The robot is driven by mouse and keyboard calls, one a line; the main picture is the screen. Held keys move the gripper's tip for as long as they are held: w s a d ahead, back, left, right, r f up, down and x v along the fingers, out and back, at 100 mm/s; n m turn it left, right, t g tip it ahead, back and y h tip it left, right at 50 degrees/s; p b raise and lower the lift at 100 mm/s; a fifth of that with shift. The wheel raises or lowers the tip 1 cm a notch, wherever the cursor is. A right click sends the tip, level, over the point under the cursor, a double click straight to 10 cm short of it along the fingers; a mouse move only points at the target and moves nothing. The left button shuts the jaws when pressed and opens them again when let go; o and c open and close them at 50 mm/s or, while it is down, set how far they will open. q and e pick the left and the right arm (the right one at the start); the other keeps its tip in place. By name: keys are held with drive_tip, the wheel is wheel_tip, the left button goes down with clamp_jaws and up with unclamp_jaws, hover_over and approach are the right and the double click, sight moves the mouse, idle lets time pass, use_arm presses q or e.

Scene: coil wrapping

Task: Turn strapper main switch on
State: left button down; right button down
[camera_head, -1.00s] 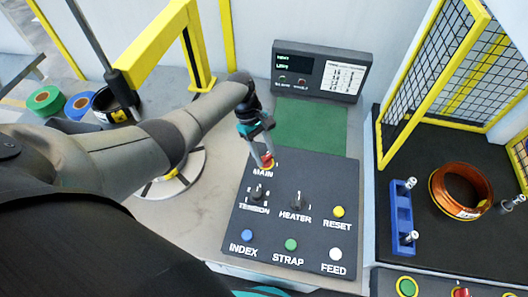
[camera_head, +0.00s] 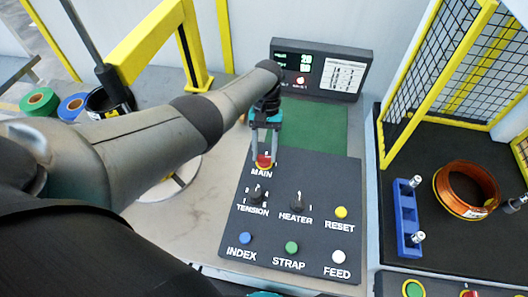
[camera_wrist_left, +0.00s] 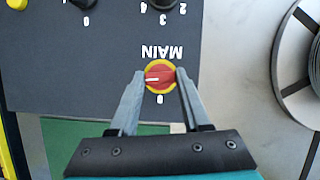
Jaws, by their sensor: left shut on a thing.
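The main switch is a red rotary knob on a yellow ring above the MAIN label, at the top of the dark control panel (camera_head: 320,235). It shows in the head view (camera_head: 263,163) and close up in the wrist view (camera_wrist_left: 160,77), where its white mark lies roughly sideways, away from the 0. My left gripper (camera_head: 265,158) reaches down over it. In the wrist view my left gripper's fingers (camera_wrist_left: 161,78) are shut on the knob, one on each side. The display box (camera_head: 319,70) behind shows lit green digits and a lit lamp.
The panel also has tension (camera_head: 257,195) and heater (camera_head: 297,200) knobs and several coloured buttons. A yellow arch (camera_head: 150,50) stands behind my left arm. A copper-coloured coil (camera_head: 466,190) and blue block (camera_head: 405,218) lie on the black surface at right.

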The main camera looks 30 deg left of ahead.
use_arm(q)
drive_tip(key=shift+m+y, duration=0.3)
drive_tip(key=shift+m, duration=0.3)
drive_tip(key=shift+c, duration=1.8)
unclamp_jaws()
drive_tip(key=v, duration=1.5)
drive_tip(key=shift+w+b, duration=0.15)
drive_tip(key=shift+b, duration=0.25)
